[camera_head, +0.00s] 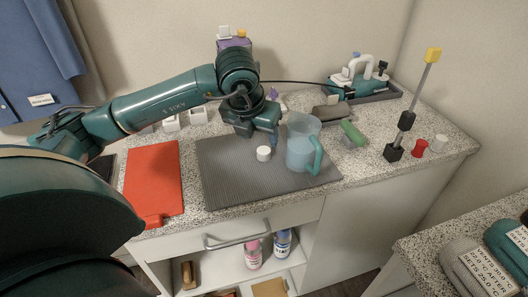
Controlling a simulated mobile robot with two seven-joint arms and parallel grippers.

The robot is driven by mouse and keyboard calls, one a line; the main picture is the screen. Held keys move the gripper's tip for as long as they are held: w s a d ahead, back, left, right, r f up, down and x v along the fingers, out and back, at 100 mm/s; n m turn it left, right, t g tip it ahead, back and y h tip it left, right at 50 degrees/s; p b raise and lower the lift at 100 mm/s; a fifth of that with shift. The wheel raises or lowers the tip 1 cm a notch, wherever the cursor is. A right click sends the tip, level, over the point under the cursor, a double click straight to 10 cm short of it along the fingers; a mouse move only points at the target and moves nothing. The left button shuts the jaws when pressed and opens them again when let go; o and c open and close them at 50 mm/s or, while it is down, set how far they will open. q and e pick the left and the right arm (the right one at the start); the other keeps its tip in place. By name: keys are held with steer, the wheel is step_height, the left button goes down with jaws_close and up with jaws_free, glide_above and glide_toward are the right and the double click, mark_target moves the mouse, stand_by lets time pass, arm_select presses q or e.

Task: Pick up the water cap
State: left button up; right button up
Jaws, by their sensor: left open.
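A small white round cap (264,154), which looks like the water cap, sits on the grey ribbed mat (225,180) on the speckled counter. My left gripper (275,138) is open and hangs just behind and above the cap, reaching in from the left. Its fingers are small and partly hidden, and I see nothing between them. A clear jug (301,135) with a teal handle stands on the mat just right of the cap. My right gripper is not in view.
A red board (154,178) lies left of the mat. A green-handled brush (352,133), a stand with a yellow top (407,119), a red spool (420,148) and another white cylinder (440,142) are to the right. Bottles (254,253) stand on the open shelf below. The mat's front is clear.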

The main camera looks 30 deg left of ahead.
mark_target(263, 151)
arm_select(q)
steer(key=shift+p+x, duration=0.6)
steer(key=shift+x, duration=2.85)
steer(key=shift+s+d+f, duration=0.1)
steer(key=shift+s, duration=0.1)
steer(key=shift+c, duration=0.6)
steer(key=c, duration=0.9)
steer(key=shift+c, duration=0.2)
